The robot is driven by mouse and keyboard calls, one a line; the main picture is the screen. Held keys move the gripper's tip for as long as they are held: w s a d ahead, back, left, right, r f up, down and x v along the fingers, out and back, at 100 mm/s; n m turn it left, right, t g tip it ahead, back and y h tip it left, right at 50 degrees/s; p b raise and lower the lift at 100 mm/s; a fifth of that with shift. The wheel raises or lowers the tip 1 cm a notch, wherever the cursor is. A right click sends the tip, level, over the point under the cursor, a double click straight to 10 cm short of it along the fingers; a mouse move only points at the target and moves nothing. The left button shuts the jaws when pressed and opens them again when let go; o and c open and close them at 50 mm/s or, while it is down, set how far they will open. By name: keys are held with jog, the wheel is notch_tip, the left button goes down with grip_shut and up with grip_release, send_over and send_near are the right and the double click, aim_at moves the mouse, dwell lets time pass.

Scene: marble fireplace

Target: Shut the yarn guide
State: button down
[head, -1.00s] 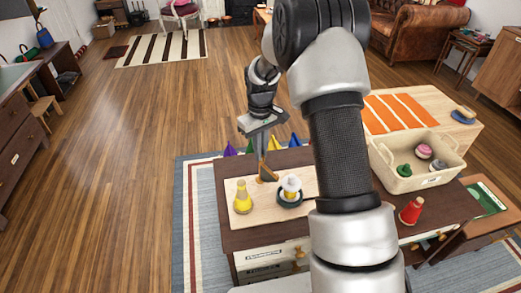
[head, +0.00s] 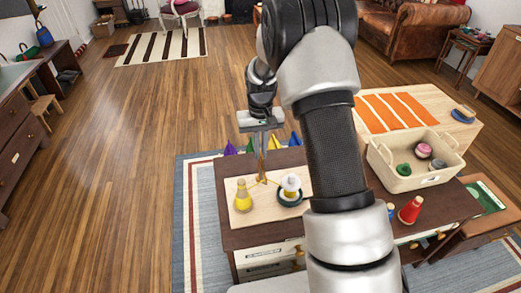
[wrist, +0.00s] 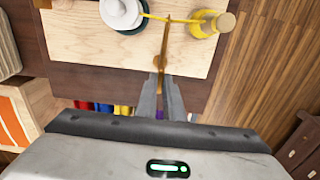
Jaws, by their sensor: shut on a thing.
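A pale wooden board (head: 240,214) lies on the dark table and also shows in the wrist view (wrist: 85,38). A slim brass-brown yarn guide (wrist: 163,45) stands between a yellow yarn cone (head: 243,196) and a white spool on a dark round base (head: 290,198). A yellow yarn (wrist: 180,22) runs from the cone across the guide to the spool. The fingertips and the guide's foot are partly hidden.
Several coloured cones (head: 230,149) stand along the table's back edge, close to my gripper. A cream basket (head: 418,178) with spools is at the right, and a red cone (head: 410,210) stands in front of it. My arm hides the table's middle.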

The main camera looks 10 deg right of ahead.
jog(key=shift+w+r, duration=0.1)
jog(key=c, duration=1.9)
grip_release()
jog(key=shift+o, duration=0.2)
notch_tip(320, 180, up, 17)
jog(key=p, duration=0.2)
jog(key=shift+r, duration=0.2)
